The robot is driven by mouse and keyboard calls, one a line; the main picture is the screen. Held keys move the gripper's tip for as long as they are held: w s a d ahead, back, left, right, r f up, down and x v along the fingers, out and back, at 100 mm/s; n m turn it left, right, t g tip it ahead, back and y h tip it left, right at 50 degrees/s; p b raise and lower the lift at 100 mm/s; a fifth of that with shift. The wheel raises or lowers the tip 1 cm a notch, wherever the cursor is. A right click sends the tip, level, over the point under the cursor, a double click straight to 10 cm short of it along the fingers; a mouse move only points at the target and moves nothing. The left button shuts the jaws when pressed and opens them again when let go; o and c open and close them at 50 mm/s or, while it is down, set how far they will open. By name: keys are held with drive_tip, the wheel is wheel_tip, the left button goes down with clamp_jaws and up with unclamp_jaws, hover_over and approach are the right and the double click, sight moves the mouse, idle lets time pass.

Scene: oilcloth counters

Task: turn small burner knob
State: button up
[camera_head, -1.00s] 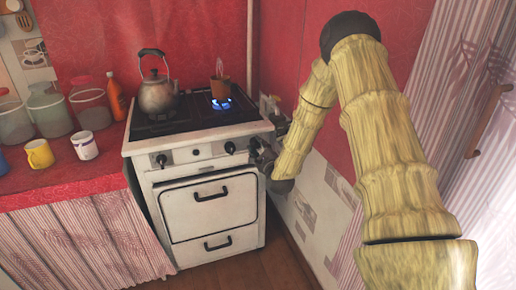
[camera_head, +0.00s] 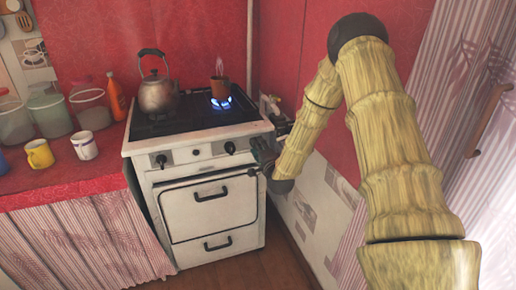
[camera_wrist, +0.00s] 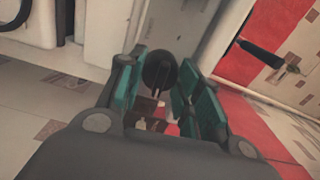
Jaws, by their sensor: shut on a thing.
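The white stove (camera_head: 213,208) stands at the counter's end, with dark round knobs on its front panel. One knob (camera_head: 230,147) shows right of the middle and another (camera_head: 161,160) at the left. A blue flame (camera_head: 221,102) burns under a small brown pot (camera_head: 220,88). The knob's marking cannot be read.
A grey kettle (camera_head: 157,95) stands on the stove's left. Mugs, jars and an orange bottle (camera_head: 116,97) stand on the red counter at left. The wall is close on the right, with a dark handle (camera_wrist: 262,54) there in the wrist view.

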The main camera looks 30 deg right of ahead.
drive_tip(key=shift+f+n, duration=0.15)
drive_tip(key=shift+n, duration=8.35)
drive_tip(key=shift+s, duration=0.1)
drive_tip(key=o, duration=1.1)
drive_tip(key=shift+c, duration=0.2)
drive_tip(key=v, duration=1.2)
